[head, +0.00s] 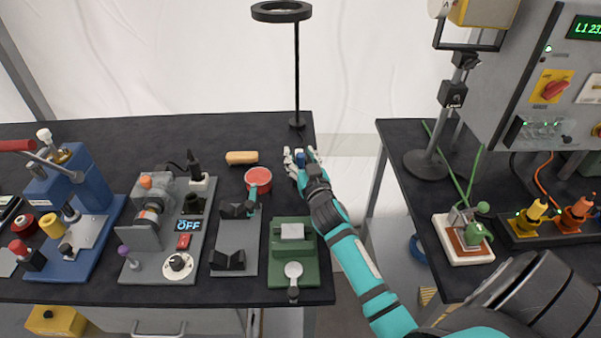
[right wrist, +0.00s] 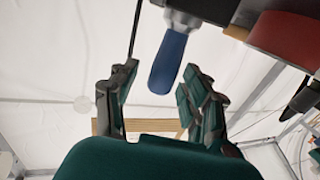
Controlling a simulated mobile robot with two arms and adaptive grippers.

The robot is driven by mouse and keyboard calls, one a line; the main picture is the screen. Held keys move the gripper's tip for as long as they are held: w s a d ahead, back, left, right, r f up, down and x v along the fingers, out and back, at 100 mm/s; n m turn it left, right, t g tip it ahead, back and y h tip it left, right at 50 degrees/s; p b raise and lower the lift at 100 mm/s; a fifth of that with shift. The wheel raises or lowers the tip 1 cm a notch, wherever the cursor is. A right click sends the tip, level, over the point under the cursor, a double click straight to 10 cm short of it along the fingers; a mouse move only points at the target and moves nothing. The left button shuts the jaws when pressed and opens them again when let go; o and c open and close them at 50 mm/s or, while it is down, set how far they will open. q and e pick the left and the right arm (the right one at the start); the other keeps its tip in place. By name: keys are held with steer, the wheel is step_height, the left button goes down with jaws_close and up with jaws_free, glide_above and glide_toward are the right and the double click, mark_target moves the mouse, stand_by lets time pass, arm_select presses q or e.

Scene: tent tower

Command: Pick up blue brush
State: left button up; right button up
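The blue brush shows in the right wrist view as a blue handle (right wrist: 168,62) with a metal collar at the top of the picture. In the head view only a small blue part (head: 300,154) shows between my right fingers, near the table's right edge. My right gripper (head: 301,163) is open around the handle, and it also shows in the right wrist view (right wrist: 160,72). The handle lies between the two fingers, with a gap visible on both sides. The bristles are hidden in the head view. My left gripper is not in view.
Machines fill the left. A gap separates this table from the right one (head: 405,158).

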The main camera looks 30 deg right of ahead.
jaws_close()
steer(key=shift+f, duration=0.1)
stand_by(0.5)
